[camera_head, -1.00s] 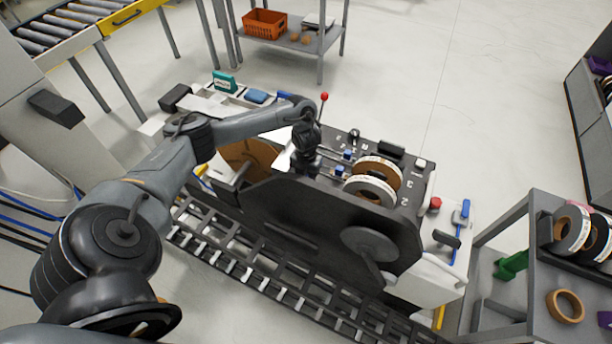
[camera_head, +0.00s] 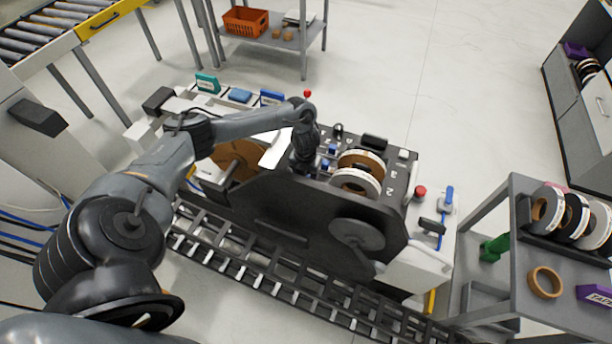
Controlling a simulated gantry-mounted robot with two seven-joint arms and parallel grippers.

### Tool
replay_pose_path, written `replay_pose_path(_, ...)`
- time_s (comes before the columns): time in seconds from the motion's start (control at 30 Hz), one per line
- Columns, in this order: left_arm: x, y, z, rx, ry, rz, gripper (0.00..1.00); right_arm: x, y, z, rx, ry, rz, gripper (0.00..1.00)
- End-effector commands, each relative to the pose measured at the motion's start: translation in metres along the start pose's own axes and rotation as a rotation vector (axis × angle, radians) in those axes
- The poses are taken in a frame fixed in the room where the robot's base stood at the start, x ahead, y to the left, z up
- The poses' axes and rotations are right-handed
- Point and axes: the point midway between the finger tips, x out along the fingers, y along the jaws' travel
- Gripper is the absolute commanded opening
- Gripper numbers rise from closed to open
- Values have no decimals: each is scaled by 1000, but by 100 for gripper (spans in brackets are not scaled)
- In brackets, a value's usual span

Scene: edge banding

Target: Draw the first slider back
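The edge banding machine (camera_head: 270,225) stands in the middle with a dark top panel. Small blue sliders sit on its top; one blue slider (camera_head: 331,149) shows just right of my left gripper, and another is partly visible below it. My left gripper (camera_head: 303,168) points down at the top panel at the left end of the slider rails. Its fingers are dark and small here, so I cannot tell whether they are open or touching a slider. My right gripper is not in view.
Two tape rolls (camera_head: 357,181) stand on the machine right of the gripper. A red-knobbed lever (camera_head: 307,94) rises behind the wrist. A red button (camera_head: 420,192) is at the right end. A grey cart (camera_head: 520,260) with tape rolls stands at right.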

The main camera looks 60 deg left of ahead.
Motion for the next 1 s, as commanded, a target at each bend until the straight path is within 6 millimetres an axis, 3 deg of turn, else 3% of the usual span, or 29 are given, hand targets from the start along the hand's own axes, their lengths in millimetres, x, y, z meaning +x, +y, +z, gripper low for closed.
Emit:
replay_pose_path(0.37,-9,0,0,1,-1,0,55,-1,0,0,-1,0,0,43)
replay_pose_path(0.67,-56,0,1,1,-3,-1,55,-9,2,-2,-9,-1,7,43)
replay_pose_path(0.8,-83,0,1,1,-4,-1,55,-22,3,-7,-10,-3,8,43)
replay_pose_path(1.0,-103,0,0,0,-2,0,55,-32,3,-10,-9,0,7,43)
